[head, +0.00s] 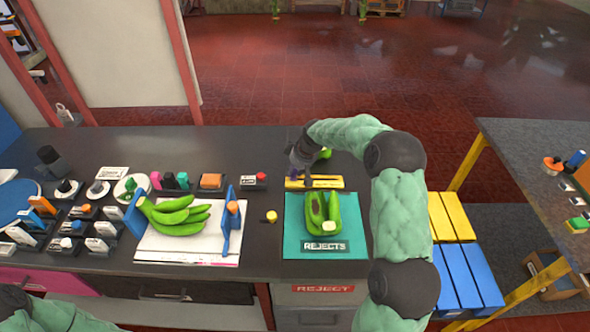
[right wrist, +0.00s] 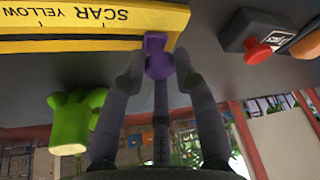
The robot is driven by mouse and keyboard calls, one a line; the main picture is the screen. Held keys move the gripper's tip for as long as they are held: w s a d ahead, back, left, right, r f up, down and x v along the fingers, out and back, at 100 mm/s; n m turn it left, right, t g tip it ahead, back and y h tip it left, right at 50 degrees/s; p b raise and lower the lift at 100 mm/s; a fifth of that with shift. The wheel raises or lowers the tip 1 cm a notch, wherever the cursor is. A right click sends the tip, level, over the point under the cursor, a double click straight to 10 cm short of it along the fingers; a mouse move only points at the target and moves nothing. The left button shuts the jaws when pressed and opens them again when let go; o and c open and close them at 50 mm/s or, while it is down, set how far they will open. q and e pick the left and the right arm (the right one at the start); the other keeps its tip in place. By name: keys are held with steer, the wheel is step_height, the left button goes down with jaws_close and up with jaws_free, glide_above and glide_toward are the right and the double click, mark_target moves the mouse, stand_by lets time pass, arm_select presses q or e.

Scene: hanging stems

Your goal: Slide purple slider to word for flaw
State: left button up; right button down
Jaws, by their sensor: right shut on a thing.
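The yellow slider track (head: 325,182) lies on the dark counter behind the teal mat. The words SCAR and YELLOW show on the track in the right wrist view (right wrist: 130,43). The purple slider (right wrist: 158,62) is at the track's end beside SCAR, the left end in the head view. My right gripper (right wrist: 158,72) is shut on the purple slider, a finger on each side. In the head view my right gripper (head: 299,165) reaches down at that left end and mostly hides the slider. My left gripper is out of view; only part of that arm shows at bottom left.
A teal REJECTS mat (head: 294,222) holds green bananas in front of the track. A green item (right wrist: 78,118) stands behind the track. A grey block with a red knob (right wrist: 258,45) is left of the track in the head view. A white board (head: 165,252) with bananas lies further left.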

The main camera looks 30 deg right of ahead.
steer(key=s+d, duration=0.1)
steer(key=d, duration=0.2)
steer(key=s+d, duration=0.1)
steer(key=shift+s+d, duration=0.2)
steer(key=shift+s, duration=0.1)
steer(key=c, duration=0.9)
jaws_free()
steer(key=shift+c, duration=0.2)
steer(key=a+v, duration=0.1)
steer(key=v, duration=1.1)
steer(key=shift+d, duration=0.45)
